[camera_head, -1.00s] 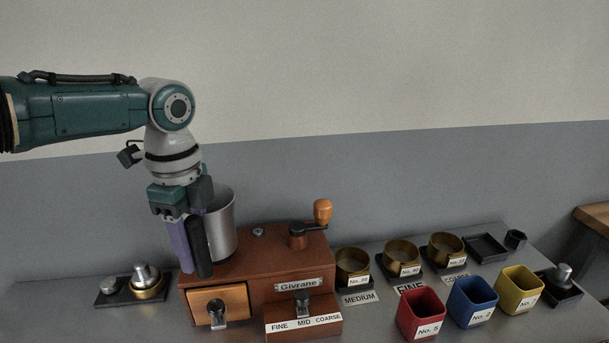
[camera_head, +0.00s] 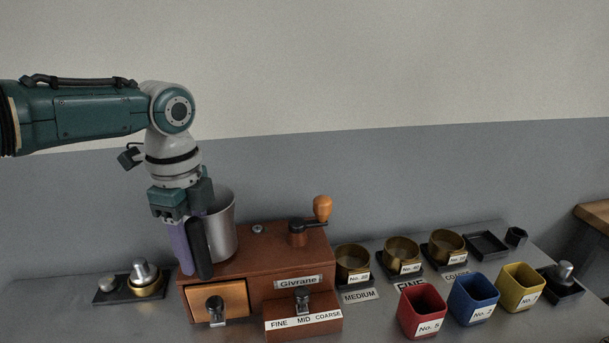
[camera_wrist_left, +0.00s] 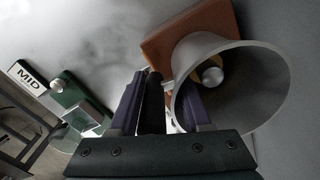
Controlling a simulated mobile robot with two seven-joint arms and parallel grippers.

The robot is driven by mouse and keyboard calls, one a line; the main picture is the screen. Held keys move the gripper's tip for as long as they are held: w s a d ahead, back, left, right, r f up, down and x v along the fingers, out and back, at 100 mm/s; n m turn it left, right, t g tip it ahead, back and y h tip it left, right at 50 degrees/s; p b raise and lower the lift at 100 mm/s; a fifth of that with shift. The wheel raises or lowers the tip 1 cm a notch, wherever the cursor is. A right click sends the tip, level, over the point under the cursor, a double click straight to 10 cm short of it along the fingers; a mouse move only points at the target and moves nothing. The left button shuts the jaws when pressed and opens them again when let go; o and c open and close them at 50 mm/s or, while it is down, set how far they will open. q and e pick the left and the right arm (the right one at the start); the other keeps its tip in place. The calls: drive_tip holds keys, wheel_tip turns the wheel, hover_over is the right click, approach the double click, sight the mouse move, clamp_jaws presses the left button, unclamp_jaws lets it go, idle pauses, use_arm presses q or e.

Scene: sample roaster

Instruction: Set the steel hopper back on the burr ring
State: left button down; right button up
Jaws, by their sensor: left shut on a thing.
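The steel hopper (camera_head: 221,226) stands upright over the left part of the brown grinder's top (camera_head: 275,250). My left gripper (camera_head: 190,268) points down at the hopper's left side and is shut on its dark handle (camera_wrist_left: 152,105). In the left wrist view the hopper (camera_wrist_left: 250,90) shows its wide mouth, with a round silver knob (camera_wrist_left: 212,76) and some brass colour visible inside. The burr ring is mostly hidden by the hopper, so I cannot tell whether the hopper's base touches it. My right gripper is out of view.
The grinder has a wooden crank knob (camera_head: 322,208) and a front drawer (camera_head: 217,302). A dark tray with metal weights (camera_head: 142,276) lies left. Brass cups (camera_head: 401,253) and red (camera_head: 422,311), blue (camera_head: 472,300) and yellow (camera_head: 520,287) containers stand right.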

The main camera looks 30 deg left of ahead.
use_arm(q)
drive_tip(key=shift+f, duration=0.4)
drive_tip(key=c, duration=0.7)
unclamp_jaws()
drive_tip(key=shift+r, duration=0.1)
drive_tip(key=o, duration=0.4)
drive_tip(key=shift+r, duration=0.4)
wheel_tip(320, 180, up, 9)
drive_tip(key=shift+s+r+p, duration=0.1)
drive_tip(key=shift+s+p, duration=0.05)
drive_tip(key=shift+p, duration=0.25)
